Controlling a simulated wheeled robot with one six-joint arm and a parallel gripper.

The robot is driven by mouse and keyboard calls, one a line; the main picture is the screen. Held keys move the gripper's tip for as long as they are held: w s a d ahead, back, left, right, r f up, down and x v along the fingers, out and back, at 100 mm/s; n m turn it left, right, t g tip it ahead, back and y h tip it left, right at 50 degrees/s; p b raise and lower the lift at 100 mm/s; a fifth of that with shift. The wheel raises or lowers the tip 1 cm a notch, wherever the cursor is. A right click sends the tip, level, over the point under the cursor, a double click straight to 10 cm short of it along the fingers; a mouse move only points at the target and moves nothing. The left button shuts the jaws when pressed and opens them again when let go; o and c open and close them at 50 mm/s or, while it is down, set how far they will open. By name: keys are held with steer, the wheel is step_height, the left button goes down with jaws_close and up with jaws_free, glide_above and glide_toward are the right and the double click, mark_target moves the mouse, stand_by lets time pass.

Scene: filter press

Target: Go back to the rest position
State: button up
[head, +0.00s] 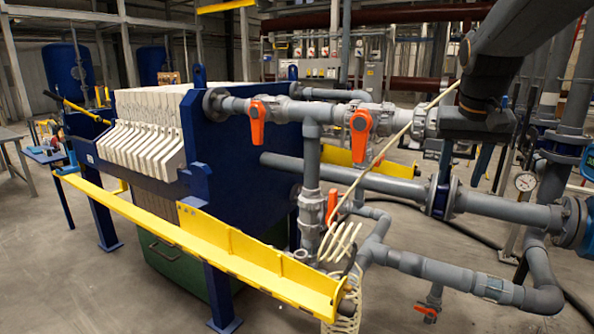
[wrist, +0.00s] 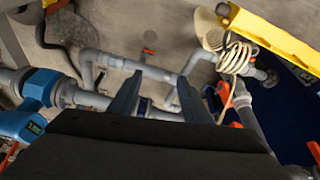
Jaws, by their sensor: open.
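My gripper (wrist: 158,80) shows in the wrist view with its two fingers apart and nothing between them. Grey pipes (wrist: 112,62) and the floor lie beyond the fingers. In the head view my arm comes in from the upper right, and its end hangs beside the grey pipework (head: 400,186). The filter press stands at left, with a row of white plates (head: 140,120) in a blue frame (head: 236,160). Orange valve handles (head: 361,130) sit on the upper pipe, right of the press.
A yellow rail (head: 190,245) runs along the press's near side. A coiled cream hose (head: 340,240) hangs at its right end and also shows in the wrist view (wrist: 236,58). Open floor (head: 60,270) lies at lower left.

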steer(key=s+a+f+n, duration=0.1)
steer(key=s+a+f, duration=0.4)
steer(key=f, duration=0.3)
steer(key=s+a+f+n+g+y, duration=0.1)
steer(key=s+a+f, duration=0.4)
steer(key=f, duration=0.3)
steer(key=s+a+f+n+g, duration=0.1)
steer(key=s+a+f+n, duration=0.1)
steer(key=s+a+f, duration=0.3)
step_height(320, 180, down, 3)
steer(key=shift+s+a+r+y, duration=0.1)
steer(key=shift+s+a+y, duration=0.15)
steer(key=shift+s, duration=0.45)
